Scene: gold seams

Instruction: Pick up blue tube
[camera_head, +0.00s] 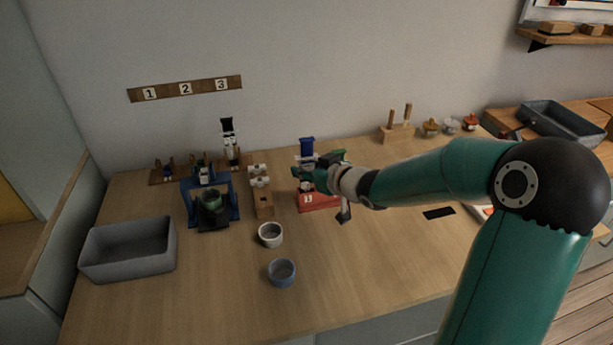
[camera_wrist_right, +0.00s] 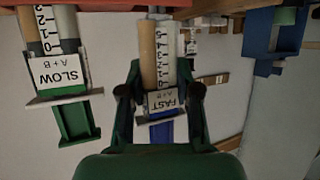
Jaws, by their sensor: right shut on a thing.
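The blue tube (camera_head: 307,146) stands upright at the red stand (camera_head: 320,202) in the head view, its blue end up. My right gripper (camera_head: 316,178) is at its middle, hiding part of it. In the right wrist view, which looks upside down, my right gripper's (camera_wrist_right: 160,98) two fingers are closed on either side of the tube (camera_wrist_right: 165,102), which has a FAST label and a blue end. I cannot tell whether the tube is clear of the stand. A second tube (camera_wrist_right: 60,75) with a SLOW label and green end is beside it. My left gripper is not in view.
A grey bin (camera_head: 128,250) sits at the table's left. A blue frame (camera_head: 210,200), a wooden block (camera_head: 262,200), a white cup (camera_head: 270,235) and a blue cup (camera_head: 281,272) stand left of the stand. The front middle of the table is clear.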

